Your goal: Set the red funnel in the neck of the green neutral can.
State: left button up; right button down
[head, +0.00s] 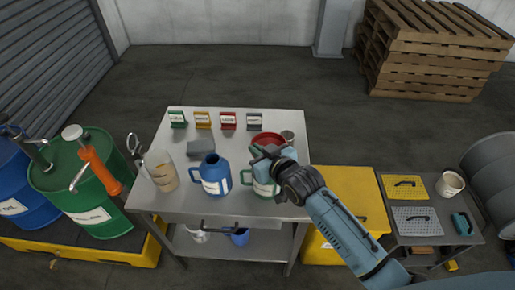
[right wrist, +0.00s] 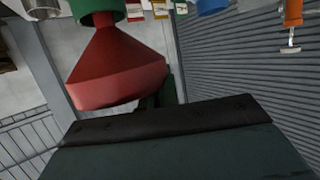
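The green can (head: 262,189) stands upright at the right of the steel table, partly covered by my right gripper. The red funnel (head: 266,138) is above it, wide mouth up. In the right wrist view, which is upside down, the funnel (right wrist: 117,62) tapers to the green can (right wrist: 98,8); its narrow end meets the can's top, but I cannot tell how deep it sits. My right gripper (head: 268,153) is at the funnel's near rim and appears shut on it; the fingers are mostly hidden. My left gripper is not in view.
A blue can (head: 213,178) and a beige jug (head: 161,171) stand left of the green can. A grey block (head: 200,148), several small label signs (head: 228,121) and a small metal cup (head: 288,135) are behind. Drums (head: 85,190) stand left, a yellow cabinet (head: 350,190) right.

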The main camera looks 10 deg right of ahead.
jog(key=shift+f, duration=0.4)
jog(key=c, duration=1.6)
grip_release()
jog(key=shift+s, duration=0.1)
jog(key=v, duration=1.3)
jog(key=shift+d, duration=0.1)
